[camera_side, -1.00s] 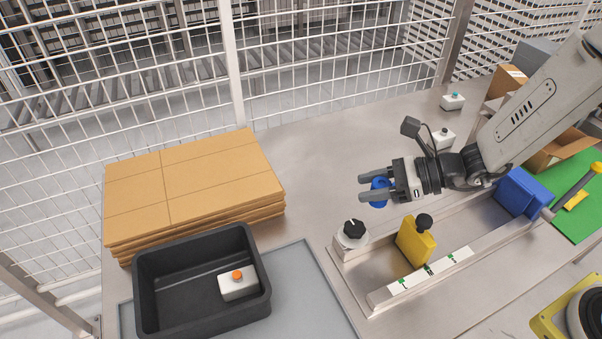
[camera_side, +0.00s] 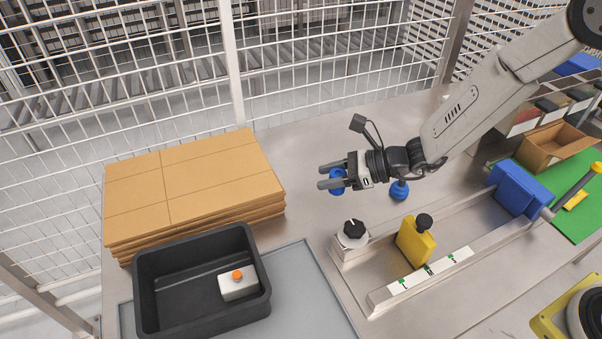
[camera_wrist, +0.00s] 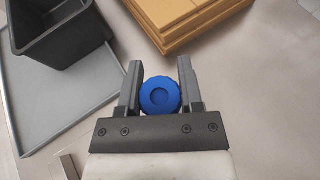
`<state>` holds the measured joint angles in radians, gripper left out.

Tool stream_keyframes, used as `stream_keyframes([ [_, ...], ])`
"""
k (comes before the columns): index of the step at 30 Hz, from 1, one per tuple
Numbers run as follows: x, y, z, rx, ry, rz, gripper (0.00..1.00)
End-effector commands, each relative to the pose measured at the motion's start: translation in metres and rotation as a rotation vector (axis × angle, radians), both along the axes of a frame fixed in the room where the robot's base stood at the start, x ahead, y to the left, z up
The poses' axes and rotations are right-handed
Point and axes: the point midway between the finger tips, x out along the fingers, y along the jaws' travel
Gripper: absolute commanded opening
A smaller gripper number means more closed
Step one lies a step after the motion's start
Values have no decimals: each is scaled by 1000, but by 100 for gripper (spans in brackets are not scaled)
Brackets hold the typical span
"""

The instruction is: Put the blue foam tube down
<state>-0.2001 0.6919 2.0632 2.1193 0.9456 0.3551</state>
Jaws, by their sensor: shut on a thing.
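The blue foam tube (camera_side: 337,181) is held between the two fingers of my gripper (camera_side: 324,176), above the metal table between the cardboard stack and the fixture. In the wrist view the tube (camera_wrist: 160,97) shows as a round blue end with a recessed centre. The fingers of my gripper (camera_wrist: 159,72) close on it from both sides. The side view does not clearly show how high the tube is above the table.
A cardboard stack (camera_side: 205,183) and a black bin (camera_side: 160,304) lie to the left on the table. A metal fixture with a yellow block (camera_side: 415,243) is below right. A blue round piece (camera_side: 399,192) stands behind it. Bare table (camera_side: 290,150) is around the gripper.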

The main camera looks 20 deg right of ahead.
Motion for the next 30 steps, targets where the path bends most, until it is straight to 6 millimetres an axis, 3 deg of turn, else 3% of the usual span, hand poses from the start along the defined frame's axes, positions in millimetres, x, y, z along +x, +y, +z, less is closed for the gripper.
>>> stream_keyframes([
  [12,31,12,-43,-1,2,1,0],
  [30,44,17,-62,-1,2,1,0],
])
